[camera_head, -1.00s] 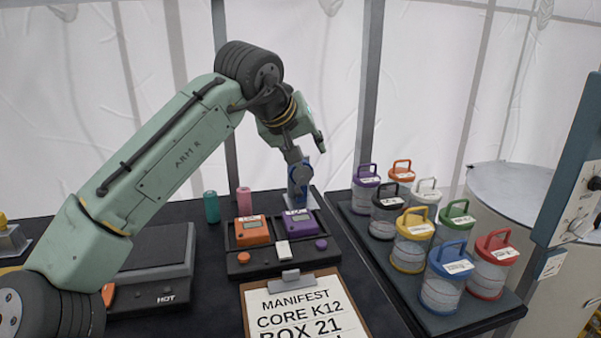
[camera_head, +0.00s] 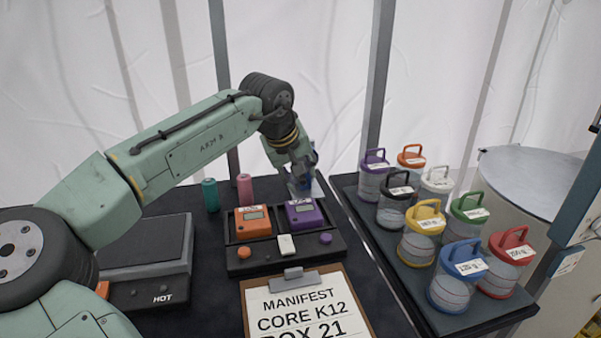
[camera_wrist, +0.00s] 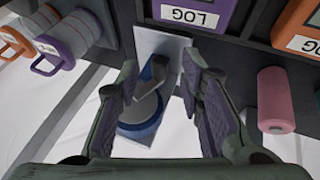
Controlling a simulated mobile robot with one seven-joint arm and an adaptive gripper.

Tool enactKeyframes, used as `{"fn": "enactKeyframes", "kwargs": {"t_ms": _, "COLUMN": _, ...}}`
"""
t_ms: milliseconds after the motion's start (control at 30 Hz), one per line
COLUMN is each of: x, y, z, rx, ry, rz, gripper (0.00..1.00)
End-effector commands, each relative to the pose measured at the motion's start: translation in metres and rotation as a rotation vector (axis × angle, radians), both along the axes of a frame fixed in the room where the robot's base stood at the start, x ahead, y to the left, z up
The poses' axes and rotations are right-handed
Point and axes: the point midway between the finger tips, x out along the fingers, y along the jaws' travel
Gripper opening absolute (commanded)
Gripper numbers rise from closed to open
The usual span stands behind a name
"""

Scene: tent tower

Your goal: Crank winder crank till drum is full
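The winder (camera_wrist: 143,112) is a blue drum on a pale base plate at the back edge of the table, with a grey crank arm (camera_wrist: 165,77). In the head view, my gripper (camera_head: 301,180) hides most of it. In the wrist view, my gripper (camera_wrist: 160,74) is open, with one finger on each side of the winder and crank. The fingers look apart from the crank. How full the drum is cannot be made out.
An orange logger (camera_head: 253,224) and a purple logger (camera_head: 305,216) sit in a dark holder just in front. Pink (camera_head: 244,188) and teal (camera_head: 210,195) spools stand to the left. A tray (camera_head: 442,318) of lidded jars lies right; a hot plate (camera_head: 150,260) lies left.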

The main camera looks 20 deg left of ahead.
Motion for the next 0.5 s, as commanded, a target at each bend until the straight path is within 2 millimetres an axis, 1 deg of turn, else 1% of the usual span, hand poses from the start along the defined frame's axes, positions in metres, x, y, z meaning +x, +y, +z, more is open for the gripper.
{"fn": "enactKeyframes", "kwargs": {"t_ms": 133, "x": 0.0044, "y": -0.0006, "z": -0.0078, "rx": 0.001, "ry": 0.001, "rz": -0.001, "gripper": 0.35}}
{"fn": "enactKeyframes", "kwargs": {"t_ms": 400, "x": 0.0052, "y": -0.0006, "z": -0.0093, "rx": 0.001, "ry": -0.001, "rz": -0.001, "gripper": 0.35}}
{"fn": "enactKeyframes", "kwargs": {"t_ms": 500, "x": 0.0052, "y": -0.0006, "z": -0.0093, "rx": 0.001, "ry": -0.001, "rz": -0.001, "gripper": 0.29}}
